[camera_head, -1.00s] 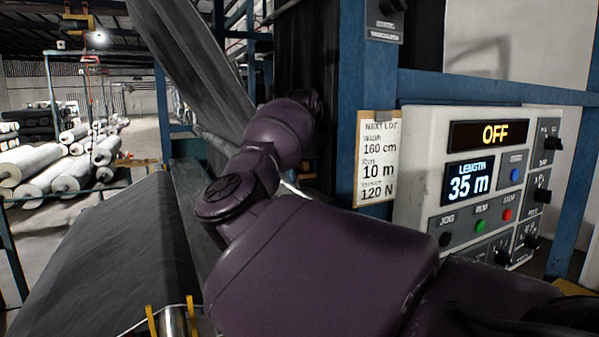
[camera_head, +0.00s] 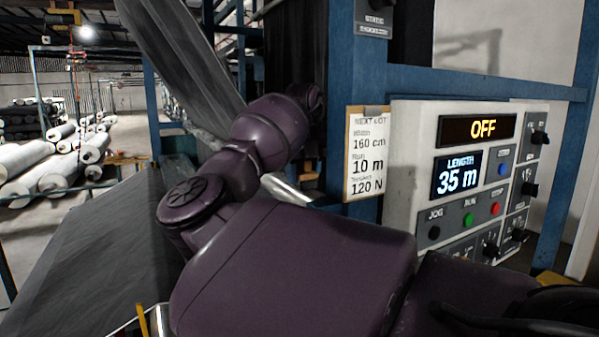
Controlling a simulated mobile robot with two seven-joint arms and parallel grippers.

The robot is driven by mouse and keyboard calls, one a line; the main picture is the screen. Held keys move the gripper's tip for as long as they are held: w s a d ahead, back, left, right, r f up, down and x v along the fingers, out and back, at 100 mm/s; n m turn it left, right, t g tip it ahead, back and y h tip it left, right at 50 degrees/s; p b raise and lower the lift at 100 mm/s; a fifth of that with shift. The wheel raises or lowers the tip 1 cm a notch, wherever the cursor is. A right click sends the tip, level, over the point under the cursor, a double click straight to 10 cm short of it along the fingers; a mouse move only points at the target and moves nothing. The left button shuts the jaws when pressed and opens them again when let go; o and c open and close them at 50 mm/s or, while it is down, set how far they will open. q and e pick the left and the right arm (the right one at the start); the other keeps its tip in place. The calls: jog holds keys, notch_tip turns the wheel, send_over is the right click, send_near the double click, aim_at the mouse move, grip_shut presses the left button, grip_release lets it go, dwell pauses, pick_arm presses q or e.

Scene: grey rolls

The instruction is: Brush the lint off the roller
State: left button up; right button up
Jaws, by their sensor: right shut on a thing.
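My right arm comes in from the lower right and reaches up and left, then bends away toward the machine. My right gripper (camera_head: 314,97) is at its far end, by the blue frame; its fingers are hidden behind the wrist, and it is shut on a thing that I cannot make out. A shiny metal roller (camera_head: 287,190) shows partly, behind and right of my forearm. No lint or brush can be made out. I cannot tell whether the gripper touches the roller. My left gripper is not in view.
Grey fabric (camera_head: 95,250) slopes down at the left, and another grey sheet (camera_head: 180,65) hangs above. A control panel (camera_head: 410,180) reading OFF and 35 m stands right of the blue frame (camera_head: 350,60), beside a lot card (camera_head: 367,155). Several rolls (camera_head: 25,160) lie at the far left.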

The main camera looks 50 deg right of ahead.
jog(key=shift+s+a+f, duration=0.15)
jog(key=shift+s+a, duration=0.1)
jog(key=shift+s, duration=0.4)
jog(key=shift+r, duration=3.1)
jog(key=shift+d, duration=0.1)
jog(key=shift+r, duration=1.45)
